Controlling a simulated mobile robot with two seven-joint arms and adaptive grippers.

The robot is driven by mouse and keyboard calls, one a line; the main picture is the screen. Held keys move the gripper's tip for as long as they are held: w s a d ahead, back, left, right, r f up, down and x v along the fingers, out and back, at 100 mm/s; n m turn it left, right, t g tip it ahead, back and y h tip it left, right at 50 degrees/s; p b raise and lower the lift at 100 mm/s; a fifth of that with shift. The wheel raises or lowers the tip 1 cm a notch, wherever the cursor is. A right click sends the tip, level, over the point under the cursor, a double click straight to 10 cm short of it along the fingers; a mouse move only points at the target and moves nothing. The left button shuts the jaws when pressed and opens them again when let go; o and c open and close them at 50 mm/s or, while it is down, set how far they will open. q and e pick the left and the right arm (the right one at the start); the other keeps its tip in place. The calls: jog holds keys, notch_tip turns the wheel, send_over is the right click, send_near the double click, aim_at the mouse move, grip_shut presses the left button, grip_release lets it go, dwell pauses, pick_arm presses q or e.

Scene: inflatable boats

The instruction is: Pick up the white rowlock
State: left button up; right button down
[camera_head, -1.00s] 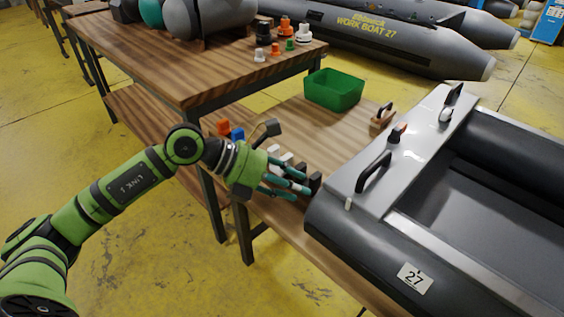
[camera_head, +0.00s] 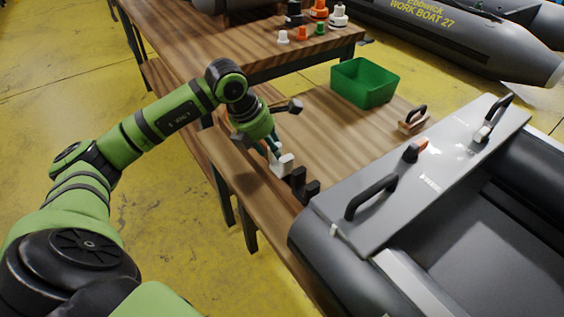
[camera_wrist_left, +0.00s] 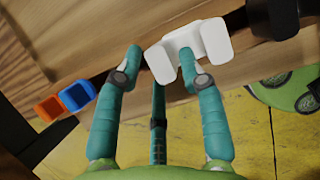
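The white rowlock (camera_head: 285,163) stands near the front edge of the wooden bench, and its two prongs show close up in the left wrist view (camera_wrist_left: 216,40). My left gripper (camera_head: 272,148) is just above and beside it. In the left wrist view the gripper (camera_wrist_left: 160,60) has its fingers spread, with nothing held. One fingertip overlaps the rowlock in front of its prongs; the other is in the clear to its left. I cannot tell whether they touch. A black rowlock (camera_head: 302,185) stands beside the white one. My right gripper is out of view.
Orange (camera_wrist_left: 48,108) and blue (camera_wrist_left: 76,96) rowlocks stand on the other side of the gripper. The grey inflatable boat (camera_head: 325,255) is close on the right. A green bin (camera_head: 365,92) is farther back on the bench (camera_head: 335,140), with bare wood before it.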

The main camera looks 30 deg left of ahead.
pick_arm(q)
jog(key=x, duration=0.2)
jog(key=shift+w+f, duration=0.2)
jog(key=shift+f, duration=0.15)
jog(key=shift+d, duration=0.1)
grip_shut()
jog(key=shift+r, duration=0.1)
jog(key=shift+r, duration=0.45)
jog(key=r, duration=0.3)
jog(key=shift+w+d+r, duration=0.1)
jog(key=shift+d+r, duration=0.15)
jog(key=shift+r, duration=0.1)
jog(key=w+d+r+p, duration=0.2)
jog(key=d+r, duration=0.5)
jog(key=d, duration=0.4)
jog(key=shift+r, duration=0.3)
